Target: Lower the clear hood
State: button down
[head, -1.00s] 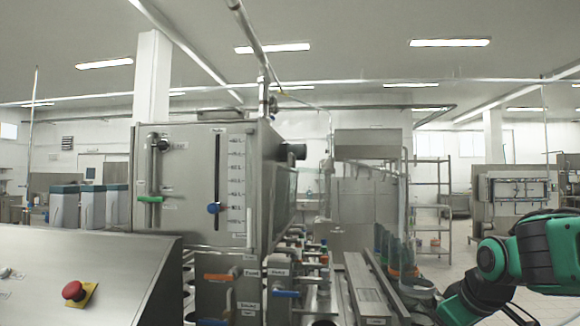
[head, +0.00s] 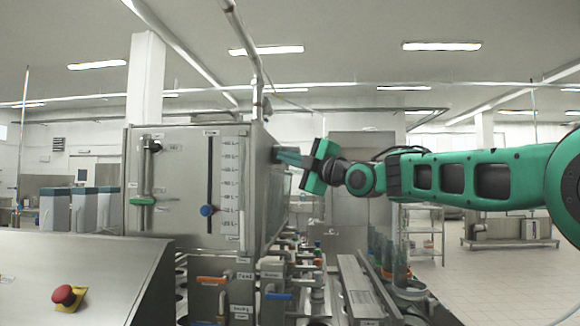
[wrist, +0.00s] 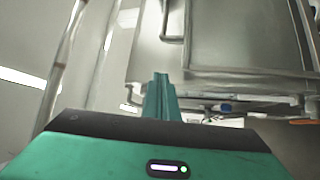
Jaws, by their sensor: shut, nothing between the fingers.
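My gripper (head: 283,155) is raised at the right side face of the steel tank (head: 180,210), near its upper edge. Its teal fingers are together and empty in the wrist view (wrist: 160,82). Whether the fingertips touch anything there cannot be told. I cannot make out the clear hood for certain in either view. In the wrist view, a steel panel (wrist: 250,40) with a bent bar handle (wrist: 172,38) lies beyond the fingers.
Below the gripper are valves with orange handles (head: 213,280) and a long steel rail (head: 358,285). A sloped console with a red button (head: 65,295) stands at the left. Open floor (head: 490,270) lies at the right, below my arm.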

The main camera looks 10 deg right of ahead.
jog(key=w, duration=0.4)
jog(key=w+a, duration=0.1)
jog(key=w, duration=0.1)
jog(key=shift+w+r, duration=0.4)
jog(key=shift+w+d+f, duration=0.15)
jog(key=shift+d, duration=0.35)
jog(key=shift+a, duration=0.1)
